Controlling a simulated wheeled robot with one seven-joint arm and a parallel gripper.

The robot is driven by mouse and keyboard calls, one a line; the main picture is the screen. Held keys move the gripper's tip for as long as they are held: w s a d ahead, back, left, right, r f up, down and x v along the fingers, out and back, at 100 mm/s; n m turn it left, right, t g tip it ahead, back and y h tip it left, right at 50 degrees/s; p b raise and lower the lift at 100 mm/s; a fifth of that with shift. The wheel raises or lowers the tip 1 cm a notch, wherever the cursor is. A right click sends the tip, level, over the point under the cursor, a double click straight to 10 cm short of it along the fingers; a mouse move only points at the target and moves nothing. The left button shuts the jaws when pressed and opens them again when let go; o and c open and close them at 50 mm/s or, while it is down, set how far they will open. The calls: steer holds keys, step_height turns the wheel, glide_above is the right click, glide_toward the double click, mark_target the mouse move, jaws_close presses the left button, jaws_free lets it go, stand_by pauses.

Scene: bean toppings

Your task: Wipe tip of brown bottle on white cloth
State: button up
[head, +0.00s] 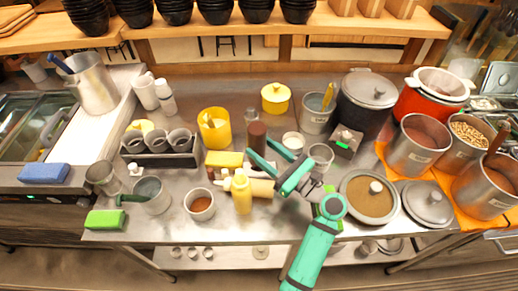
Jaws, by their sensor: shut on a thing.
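The brown bottle (257,133) is near the middle of the steel counter, roughly upright in the picture. My gripper (259,149) reaches in from the lower right, with its teal fingers on either side of the bottle's lower part. It is shut on the bottle. The bottle's tip is too small to make out, and I cannot tell whether its base touches the counter. I cannot clearly pick out a white cloth. A beige roll-like thing (262,187) lies below the bottle, next to an upright yellow squeeze bottle (241,194), partly hidden by it.
A yellow sponge (223,159) and a yellow container (214,128) stand to the left. A small white bowl (293,142) and a metal cup (320,157) are close on the right.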

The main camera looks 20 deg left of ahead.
steer(key=shift+w+d, duration=0.25)
steer(key=shift+d, duration=0.6)
steer(key=shift+w+d, duration=0.25)
steer(key=shift+d, duration=0.6)
steer(key=shift+r, duration=0.15)
steer(key=shift+r, duration=2.9)
steer(key=shift+c, duration=0.2)
